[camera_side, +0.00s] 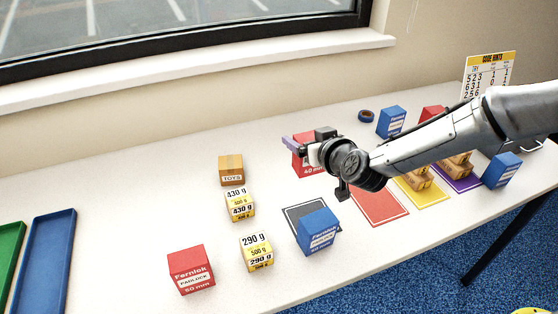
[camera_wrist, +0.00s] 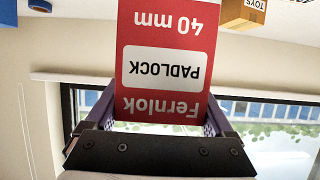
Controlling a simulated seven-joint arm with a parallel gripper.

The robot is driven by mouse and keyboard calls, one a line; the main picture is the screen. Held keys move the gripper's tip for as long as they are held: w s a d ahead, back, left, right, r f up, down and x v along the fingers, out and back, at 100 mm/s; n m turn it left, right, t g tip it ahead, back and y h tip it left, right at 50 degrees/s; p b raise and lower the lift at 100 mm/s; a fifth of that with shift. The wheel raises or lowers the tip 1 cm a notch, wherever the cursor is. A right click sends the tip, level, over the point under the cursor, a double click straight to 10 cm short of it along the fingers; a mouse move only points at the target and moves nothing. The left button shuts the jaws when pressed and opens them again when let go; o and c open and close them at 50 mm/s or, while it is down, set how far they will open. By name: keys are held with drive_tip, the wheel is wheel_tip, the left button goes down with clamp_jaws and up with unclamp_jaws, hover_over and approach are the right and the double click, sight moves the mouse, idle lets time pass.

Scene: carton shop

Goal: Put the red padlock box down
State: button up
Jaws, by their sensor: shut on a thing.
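A red Fernlok padlock box marked 40 mm (camera_side: 303,164) is held between the purple fingers of my gripper (camera_side: 300,144), near the middle of the table in the side view. In the wrist view the box (camera_wrist: 165,40) appears upside down and fills the space between the fingers. Its far end is cut off by the frame, and my arm hides part of it in the side view. I cannot tell whether its base touches the table. A third red box (camera_side: 432,113) is partly visible behind my arm.
Black (camera_side: 292,212), red (camera_side: 380,205), yellow (camera_side: 432,194) and purple mats line the table (camera_side: 120,200). A blue box (camera_side: 318,232) stands at the black mat. A TOYS carton (camera_side: 231,170) and yellow weight boxes (camera_side: 240,204) stand left of my gripper. A blue tape roll (camera_side: 367,116) lies behind.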

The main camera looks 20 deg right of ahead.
drive_tip(key=shift+w+a+f, duration=0.6)
drive_tip(key=shift+w+f, duration=0.75)
drive_tip(key=shift+f, duration=0.4)
drive_tip(key=shift+w+a+f, duration=0.6)
drive_tip(key=shift+w+f, duration=0.75)
drive_tip(key=shift+f, duration=0.4)
drive_tip(key=shift+w+a+f, duration=0.6)
drive_tip(key=shift+w+f, duration=0.75)
drive_tip(key=shift+f, duration=0.4)
drive_tip(key=shift+f, duration=0.15)
drive_tip(key=o, duration=1.4)
